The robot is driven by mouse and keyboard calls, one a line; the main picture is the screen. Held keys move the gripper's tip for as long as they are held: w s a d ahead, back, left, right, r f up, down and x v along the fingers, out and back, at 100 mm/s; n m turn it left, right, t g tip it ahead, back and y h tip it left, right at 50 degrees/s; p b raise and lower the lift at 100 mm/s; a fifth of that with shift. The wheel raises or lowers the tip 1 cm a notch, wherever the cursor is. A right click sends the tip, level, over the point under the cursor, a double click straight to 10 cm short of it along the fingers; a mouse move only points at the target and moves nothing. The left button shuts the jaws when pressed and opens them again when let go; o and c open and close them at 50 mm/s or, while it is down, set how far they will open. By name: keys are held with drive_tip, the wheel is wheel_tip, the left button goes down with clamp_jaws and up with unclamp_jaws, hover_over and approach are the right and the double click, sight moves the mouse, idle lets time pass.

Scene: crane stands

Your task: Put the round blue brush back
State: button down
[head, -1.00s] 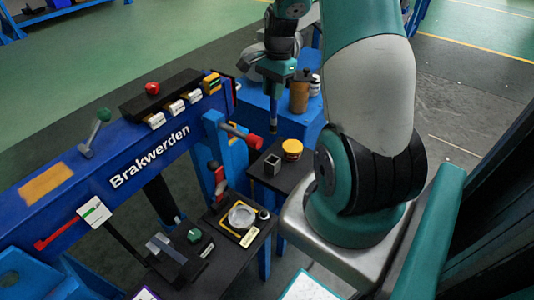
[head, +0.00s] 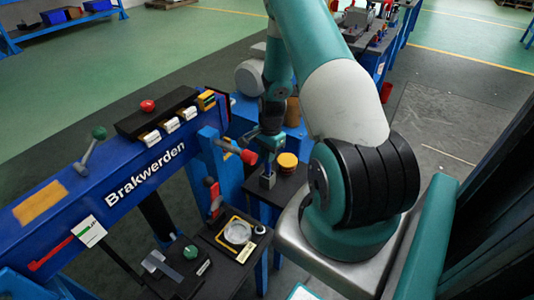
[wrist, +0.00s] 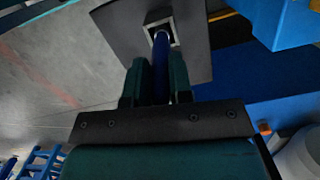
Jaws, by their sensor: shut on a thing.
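My gripper (head: 269,156) is shut on the round blue brush (wrist: 161,68), gripping its blue shaft between the two dark fingers in the wrist view (wrist: 160,88). In the head view the gripper points down just above a small grey square holder (head: 267,181). In the wrist view the far end of the brush overlaps the opening of this square holder (wrist: 177,30). I cannot tell how deep the end is inside. Most of the brush is hidden by the gripper in the head view.
The holder stands on a dark stand top (head: 280,197), beside a yellow-lidded round container (head: 287,161). A red-ended bar (head: 246,156) sticks out close on the left from the blue "Brakwerden" beam (head: 150,180). A brown pot (head: 293,112) stands behind on a blue block.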

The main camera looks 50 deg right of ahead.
drive_tip(key=shift+f, duration=0.1)
drive_tip(key=shift+f, duration=0.15)
drive_tip(key=c, duration=1)
unclamp_jaws()
wheel_tip(320, 180, up, 12)
drive_tip(key=d+b, duration=0.1)
drive_tip(key=w+a+r+n, duration=0.3)
drive_tip(key=a+r+n, duration=0.5)
drive_tip(key=a, duration=0.5)
drive_tip(key=s+a+r+n+y, duration=0.1)
drive_tip(key=s+a+r+n, duration=0.35)
drive_tip(key=a, duration=0.55)
drive_tip(key=s+a+r+n+y, duration=0.1)
drive_tip(key=s+a+r+n, duration=0.4)
drive_tip(key=a, duration=0.5)
drive_tip(key=s+a+r+n, duration=0.1)
drive_tip(key=s+a+n, duration=0.1)
drive_tip(key=s, duration=0.1)
drive_tip(key=s+a+r+n, duration=0.1)
drive_tip(key=s+a+n, duration=0.1)
drive_tip(key=n, duration=0.1)
drive_tip(key=s+a+r+n, duration=0.1)
drive_tip(key=s+a+n, duration=0.1)
drive_tip(key=s+n, duration=0.1)
drive_tip(key=shift+s+r+n+y, duration=0.25)
drive_tip(key=shift+s+r+y, duration=0.1)
drive_tip(key=shift+y, duration=0.05)
